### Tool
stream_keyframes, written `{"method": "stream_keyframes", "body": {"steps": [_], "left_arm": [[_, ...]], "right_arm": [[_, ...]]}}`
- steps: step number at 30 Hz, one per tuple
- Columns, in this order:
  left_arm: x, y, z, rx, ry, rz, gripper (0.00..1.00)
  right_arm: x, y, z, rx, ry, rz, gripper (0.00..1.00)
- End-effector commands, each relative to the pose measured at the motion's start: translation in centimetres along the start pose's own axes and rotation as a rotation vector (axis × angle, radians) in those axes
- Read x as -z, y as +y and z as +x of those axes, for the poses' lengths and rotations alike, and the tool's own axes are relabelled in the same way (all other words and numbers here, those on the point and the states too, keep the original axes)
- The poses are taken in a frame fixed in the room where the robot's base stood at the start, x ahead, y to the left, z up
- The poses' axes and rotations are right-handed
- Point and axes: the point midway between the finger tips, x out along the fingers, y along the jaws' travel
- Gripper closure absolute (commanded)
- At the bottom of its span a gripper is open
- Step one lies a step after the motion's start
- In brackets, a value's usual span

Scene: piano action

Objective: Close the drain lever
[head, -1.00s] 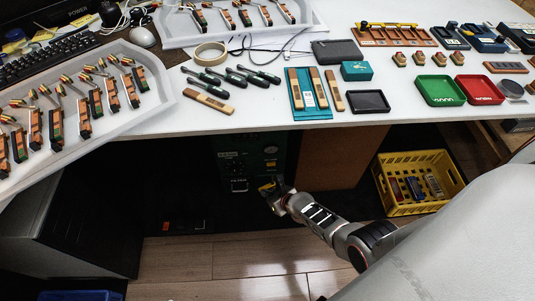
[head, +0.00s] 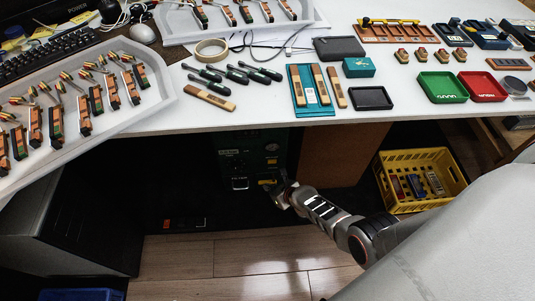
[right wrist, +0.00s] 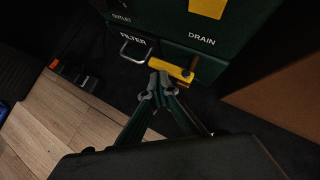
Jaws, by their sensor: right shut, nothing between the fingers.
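The drain lever (right wrist: 172,68) is a yellow bar on the dark green cabinet, below the DRAIN label in the right wrist view. It lies nearly along the cabinet face, with a brass-coloured post at its right end. In the head view it is a small yellow patch (head: 267,182) low on the cabinet under the desk. My right gripper (right wrist: 160,78) is shut and empty, its fingertips at the lever's left part; I cannot tell whether they touch. It also shows in the head view (head: 284,186), just right of the lever. My left gripper is not in view.
The green cabinet (head: 230,160) has a FILTER drawer handle (right wrist: 136,52) left of the lever. A brown panel (head: 345,155) stands to the right. A yellow crate (head: 400,207) sits on the floor further right. The desk edge overhangs above; wooden floor lies in front.

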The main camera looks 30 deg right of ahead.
Motion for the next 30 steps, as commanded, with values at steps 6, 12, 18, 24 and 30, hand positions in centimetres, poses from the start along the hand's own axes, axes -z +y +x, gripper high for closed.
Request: {"method": "stream_keyframes", "body": {"steps": [6, 12, 18, 24, 30], "left_arm": [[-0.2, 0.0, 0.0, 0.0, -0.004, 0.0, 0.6], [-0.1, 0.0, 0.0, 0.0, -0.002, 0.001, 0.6], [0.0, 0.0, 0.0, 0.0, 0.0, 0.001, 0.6], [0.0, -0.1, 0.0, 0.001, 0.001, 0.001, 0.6], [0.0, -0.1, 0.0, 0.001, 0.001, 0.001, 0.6]], "right_arm": [[0.0, 0.0, 0.0, 0.0, 0.0, 0.0, 1.0], [0.1, 0.0, -0.3, 0.0, 0.0, -0.002, 1.0], [0.1, 0.0, -1.0, -0.001, 0.0, -0.004, 1.0], [2.0, 0.0, -3.1, 0.001, 0.002, 0.002, 1.0], [4.8, 0.0, -5.9, 0.001, 0.003, 0.001, 1.0]]}}
